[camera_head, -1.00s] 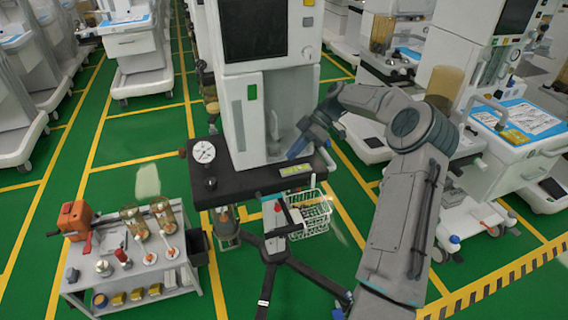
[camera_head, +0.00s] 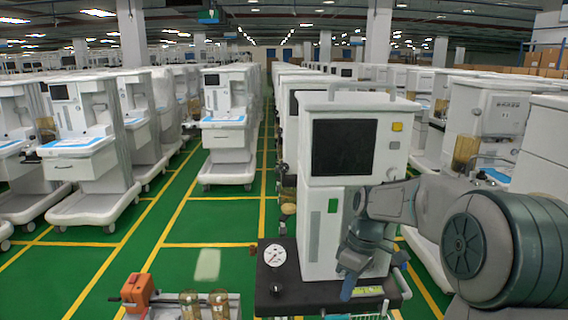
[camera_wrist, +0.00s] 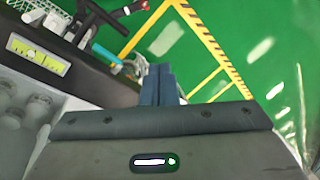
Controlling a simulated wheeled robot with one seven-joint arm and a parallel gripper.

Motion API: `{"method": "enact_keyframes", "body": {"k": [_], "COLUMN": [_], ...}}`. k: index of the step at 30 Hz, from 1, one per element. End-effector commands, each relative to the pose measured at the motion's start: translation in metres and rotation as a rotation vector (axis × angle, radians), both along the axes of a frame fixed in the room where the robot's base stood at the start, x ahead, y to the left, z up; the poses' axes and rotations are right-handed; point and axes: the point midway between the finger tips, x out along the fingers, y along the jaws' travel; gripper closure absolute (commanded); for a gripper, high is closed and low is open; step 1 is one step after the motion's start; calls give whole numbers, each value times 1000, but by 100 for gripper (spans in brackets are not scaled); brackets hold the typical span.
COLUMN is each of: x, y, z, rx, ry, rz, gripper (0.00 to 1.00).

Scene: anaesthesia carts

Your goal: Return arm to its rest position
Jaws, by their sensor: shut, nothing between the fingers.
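My arm reaches in from the right in the head view and bends down in front of a white anaesthesia machine (camera_head: 345,150). My gripper (camera_head: 347,290) hangs at its end over the machine's black shelf (camera_head: 285,297). The blue fingers point down and carry nothing. In the wrist view, my gripper (camera_wrist: 160,84) shows its two blue fingers pressed together, empty, with green floor beyond them. The yellow-green label (camera_wrist: 38,54) on the shelf lies to the left of the fingers.
A pressure gauge (camera_head: 275,255) stands on the shelf's left part. An orange tool (camera_head: 138,291) and amber jars (camera_head: 218,303) are on a small cart at lower left. Rows of white carts (camera_head: 228,130) stand behind. Green floor aisles (camera_head: 215,222) run left of the machine.

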Motion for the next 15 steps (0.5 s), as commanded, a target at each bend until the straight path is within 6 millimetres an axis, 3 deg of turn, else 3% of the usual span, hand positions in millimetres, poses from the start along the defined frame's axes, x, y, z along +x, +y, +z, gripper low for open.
{"method": "enact_keyframes", "body": {"k": [6, 15], "x": [-56, -132], "y": [5, 1], "z": [21, 35], "rx": [-156, -228], "ry": [-63, -190], "rz": [-236, -595], "gripper": [100, 100]}}
